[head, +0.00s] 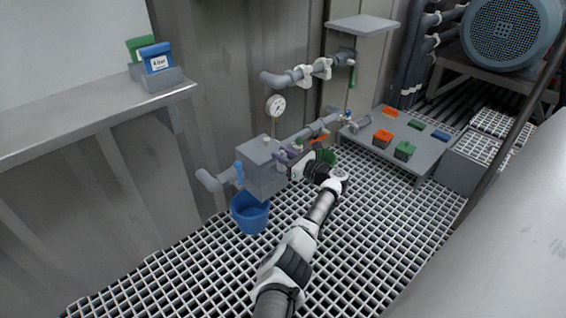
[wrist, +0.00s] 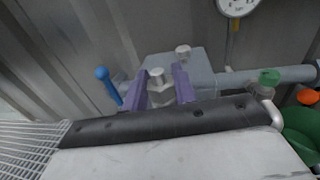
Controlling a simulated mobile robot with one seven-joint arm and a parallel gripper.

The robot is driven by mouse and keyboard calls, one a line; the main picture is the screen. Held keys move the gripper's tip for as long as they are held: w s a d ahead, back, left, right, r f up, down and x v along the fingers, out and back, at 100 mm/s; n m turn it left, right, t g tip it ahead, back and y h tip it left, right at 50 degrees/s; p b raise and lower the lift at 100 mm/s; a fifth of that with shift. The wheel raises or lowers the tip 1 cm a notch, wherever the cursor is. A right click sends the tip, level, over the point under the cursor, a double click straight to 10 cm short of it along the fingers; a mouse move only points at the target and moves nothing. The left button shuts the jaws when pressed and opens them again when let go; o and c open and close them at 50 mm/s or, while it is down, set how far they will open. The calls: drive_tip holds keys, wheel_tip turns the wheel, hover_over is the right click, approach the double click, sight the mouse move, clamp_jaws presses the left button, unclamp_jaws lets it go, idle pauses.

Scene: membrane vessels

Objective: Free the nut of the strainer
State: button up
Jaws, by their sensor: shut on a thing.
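The strainer is a grey box-shaped body (head: 259,182) in the pipe line by the wall; its flat grey top also shows in the wrist view (wrist: 205,72). A pale nut (wrist: 162,96) with a stud through it sits at its near side, between the purple fingers of my gripper (wrist: 160,90). My gripper (head: 284,157) is shut on this nut, one finger on each side. A second pale knob (wrist: 183,51) stands on the strainer's top, apart from the fingers. The nut's lower part is hidden by my gripper's dark body.
A blue bucket (head: 250,215) stands below the strainer. A blue handle (head: 239,173) is to its left, a gauge (head: 276,105) above. An orange handle (head: 318,138) and a green vessel (head: 327,156) are to its right. A low table (head: 419,157) holds coloured blocks.

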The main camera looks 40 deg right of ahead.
drive_tip(key=shift+w+r+n+y+b, duration=0.1)
drive_tip(key=shift+n+y+b, duration=0.2)
drive_tip(key=shift+y, duration=0.2)
drive_tip(key=o, duration=1)
drive_tip(key=shift+c, duration=0.2)
drive_tip(key=p+v, duration=0.4)
drive_tip(key=v, duration=1)
drive_tip(key=shift+w+a+r+p, duration=0.1)
drive_tip(key=shift+a+r+p, duration=0.1)
drive_tip(key=shift+p, duration=0.1)
